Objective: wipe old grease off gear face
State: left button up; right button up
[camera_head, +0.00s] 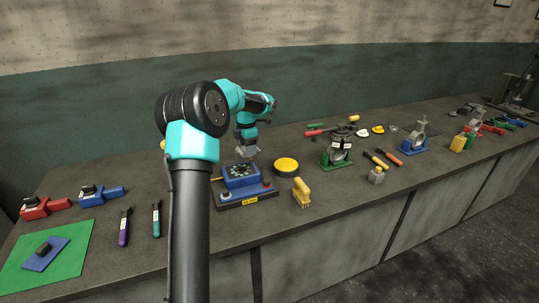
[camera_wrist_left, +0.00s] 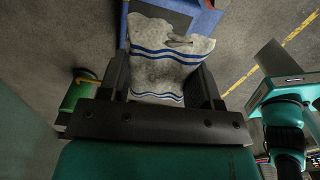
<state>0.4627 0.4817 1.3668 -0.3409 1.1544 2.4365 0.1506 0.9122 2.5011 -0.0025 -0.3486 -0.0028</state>
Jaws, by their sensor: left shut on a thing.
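My left gripper (camera_head: 247,147) hangs above the blue gear housing (camera_head: 239,182), its fingers pointing down. In the left wrist view my left gripper (camera_wrist_left: 165,92) is shut on a grey, stained rag (camera_wrist_left: 163,62) with blue stripes. The rag hangs out beyond the fingers, over part of a blue body at the top of that view. In the head view the rag (camera_head: 247,153) is a small grey patch under the fingers. A dark round gear face (camera_head: 240,170) shows on top of the housing. I cannot tell whether the rag touches it. My right gripper is not in view.
A round yellow-topped tin (camera_head: 286,165) and a yellow block-like tool (camera_head: 301,193) stand right of the housing. Purple (camera_head: 124,228) and teal (camera_head: 156,219) hand tools lie to the left, near a green mat (camera_head: 75,261). A green-based casting (camera_head: 337,152) stands farther right.

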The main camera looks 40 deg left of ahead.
pick_arm(q)
jog(key=shift+w+r, duration=0.15)
jog(key=shift+w, duration=0.1)
jog(key=shift+a, duration=0.1)
